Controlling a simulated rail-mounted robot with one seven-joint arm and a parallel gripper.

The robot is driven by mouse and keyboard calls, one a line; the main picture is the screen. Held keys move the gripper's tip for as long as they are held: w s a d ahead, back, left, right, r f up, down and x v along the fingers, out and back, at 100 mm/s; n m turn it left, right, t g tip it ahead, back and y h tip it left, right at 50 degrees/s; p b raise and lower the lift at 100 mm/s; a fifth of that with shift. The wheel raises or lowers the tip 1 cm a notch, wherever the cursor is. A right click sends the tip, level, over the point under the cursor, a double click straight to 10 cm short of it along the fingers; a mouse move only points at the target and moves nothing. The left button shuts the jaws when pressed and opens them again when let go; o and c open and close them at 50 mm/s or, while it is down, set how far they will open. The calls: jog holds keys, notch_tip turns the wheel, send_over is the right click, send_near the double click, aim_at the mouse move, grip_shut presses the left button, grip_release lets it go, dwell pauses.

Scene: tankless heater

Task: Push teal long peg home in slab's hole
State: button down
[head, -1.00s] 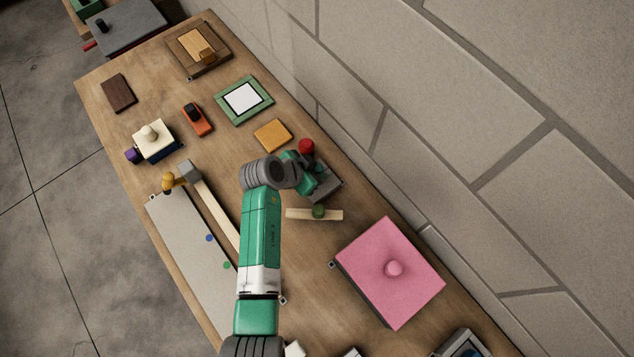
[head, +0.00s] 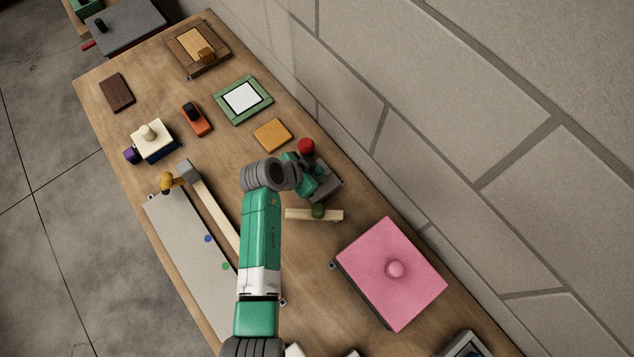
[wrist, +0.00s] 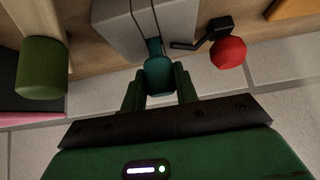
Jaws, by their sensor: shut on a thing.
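The teal long peg (wrist: 157,72) is between the two green fingers of my gripper (wrist: 158,88) in the wrist view. The gripper is shut on it. The peg's narrower far part meets the grey slab (wrist: 118,28); how deep it sits in the hole cannot be told, since the hole is hidden. In the head view the slab (head: 328,190) is partly covered by my wrist, with my gripper (head: 314,172) just above it.
A red knob (wrist: 228,52) on a black bracket stands right beside the slab. A green cylinder (wrist: 42,68) on a pale wooden bar (head: 330,215) is close on the other side. A pink box (head: 380,285) and an orange tile (head: 272,134) lie nearby; the wall runs behind.

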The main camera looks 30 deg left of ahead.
jog(key=shift+f+b, duration=0.3)
jog(key=c, duration=1)
grip_release()
jog(key=p+v, duration=0.1)
jog(key=v, duration=0.7)
jog(key=shift+p, duration=0.3)
